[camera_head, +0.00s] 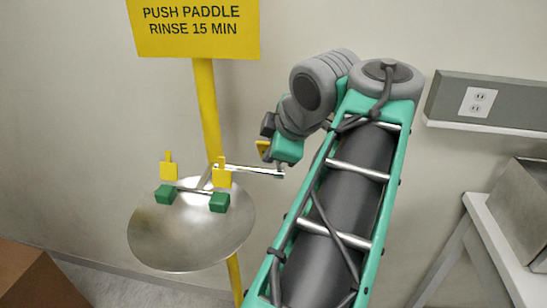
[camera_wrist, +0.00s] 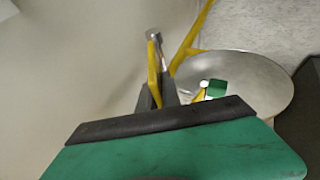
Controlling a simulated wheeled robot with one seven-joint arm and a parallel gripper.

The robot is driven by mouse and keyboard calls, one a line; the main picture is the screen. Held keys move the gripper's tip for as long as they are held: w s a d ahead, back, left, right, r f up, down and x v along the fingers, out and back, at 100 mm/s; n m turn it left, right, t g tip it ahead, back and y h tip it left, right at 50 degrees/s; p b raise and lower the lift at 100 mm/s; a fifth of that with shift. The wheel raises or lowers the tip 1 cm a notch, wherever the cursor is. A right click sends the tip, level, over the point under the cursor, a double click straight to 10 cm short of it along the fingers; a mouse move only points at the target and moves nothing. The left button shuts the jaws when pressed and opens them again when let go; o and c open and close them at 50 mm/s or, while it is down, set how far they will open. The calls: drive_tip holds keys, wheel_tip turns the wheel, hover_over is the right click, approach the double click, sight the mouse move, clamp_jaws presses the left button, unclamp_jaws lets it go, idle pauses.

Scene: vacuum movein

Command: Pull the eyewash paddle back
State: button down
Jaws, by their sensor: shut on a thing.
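The yellow eyewash paddle (camera_wrist: 153,68) is a narrow plate between the dark fingers of my gripper (camera_wrist: 158,95) in the wrist view. A metal rod end (camera_wrist: 153,36) shows just beyond it. In the head view my gripper (camera_head: 266,146) is right of the yellow post, and a small yellow piece of the paddle (camera_head: 262,149) shows at its left side. The gripper is shut on the paddle; its fingertips are partly hidden. A silver rod (camera_head: 250,170) runs right from the post and ends just below the gripper.
The steel eyewash bowl (camera_head: 190,240) with green spray heads (camera_head: 219,202) and yellow caps (camera_head: 222,173) is left of my arm. The yellow post (camera_head: 207,110) carries a sign (camera_head: 195,45). A brown box (camera_head: 35,280) is lower left; a bench (camera_head: 490,235) is right.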

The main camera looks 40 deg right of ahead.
drive_tip(key=shift+f, duration=0.1)
drive_tip(key=c, duration=1.6)
unclamp_jaws()
drive_tip(key=shift+o, duration=0.2)
drive_tip(key=p+v, duration=0.5)
drive_tip(key=v, duration=0.3)
drive_tip(key=shift+p, duration=0.3)
drive_tip(key=shift+a, duration=0.15)
